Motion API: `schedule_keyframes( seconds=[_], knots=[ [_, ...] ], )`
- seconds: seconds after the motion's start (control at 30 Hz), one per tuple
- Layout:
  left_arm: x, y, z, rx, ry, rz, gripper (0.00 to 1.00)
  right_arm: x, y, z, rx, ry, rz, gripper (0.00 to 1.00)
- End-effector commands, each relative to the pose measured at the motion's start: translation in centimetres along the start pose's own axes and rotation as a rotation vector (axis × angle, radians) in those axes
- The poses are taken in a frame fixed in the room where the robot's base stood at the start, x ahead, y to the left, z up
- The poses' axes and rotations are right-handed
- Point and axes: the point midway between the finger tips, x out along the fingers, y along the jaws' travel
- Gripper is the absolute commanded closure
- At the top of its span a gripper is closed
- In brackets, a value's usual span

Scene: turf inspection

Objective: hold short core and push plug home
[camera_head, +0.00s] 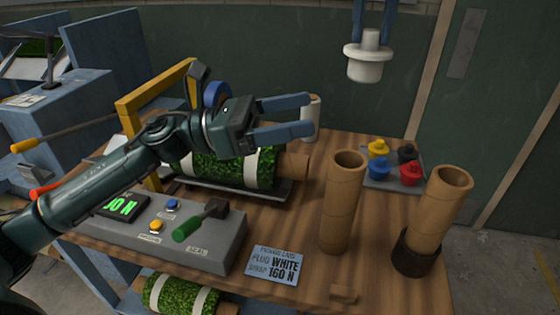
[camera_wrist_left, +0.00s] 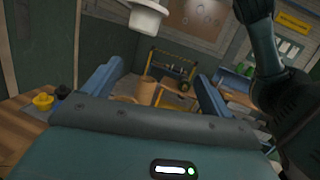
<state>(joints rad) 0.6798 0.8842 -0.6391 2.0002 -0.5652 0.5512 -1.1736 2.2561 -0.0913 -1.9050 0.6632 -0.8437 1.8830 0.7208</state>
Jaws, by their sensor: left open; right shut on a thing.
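My right gripper (camera_head: 374,24) is shut on a white plug (camera_head: 366,64), stem up, held in the air above the table's back right. The plug also shows at the top of the left wrist view (camera_wrist_left: 147,22). My left gripper (camera_head: 311,114) is open and empty above a turf roll (camera_head: 218,168), whose brown core end (camera_head: 296,166) sticks out to the right. A brown core (camera_head: 340,205) stands upright on the table with its open top showing. Another (camera_head: 440,205) stands tilted in a dark cup (camera_head: 416,253). I cannot tell which is the short core.
A tray (camera_head: 388,184) holds yellow, black, blue and red plugs. A grey control box (camera_head: 210,248) with a green-handled lever (camera_head: 200,222) and a yellow frame (camera_head: 125,108) stand left.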

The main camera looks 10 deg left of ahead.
Motion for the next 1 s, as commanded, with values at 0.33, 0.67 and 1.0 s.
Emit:
schedule_keyframes(
  seconds=[0.33,0.67,1.0],
  knots=[
    [-3.9,2.7,-10.5,0.105,0.200,0.169,0.15,0.0,0.0,0.0,0.000,0.000,0.000,1.00],
    [-0.7,3.5,-11.6,0.119,0.210,0.174,0.15,0.0,0.0,0.0,0.000,0.000,0.000,1.00],
    [5.3,4.6,-12.9,0.116,0.210,0.174,0.15,0.0,0.0,0.0,0.000,0.000,0.000,1.00]
  ],
)
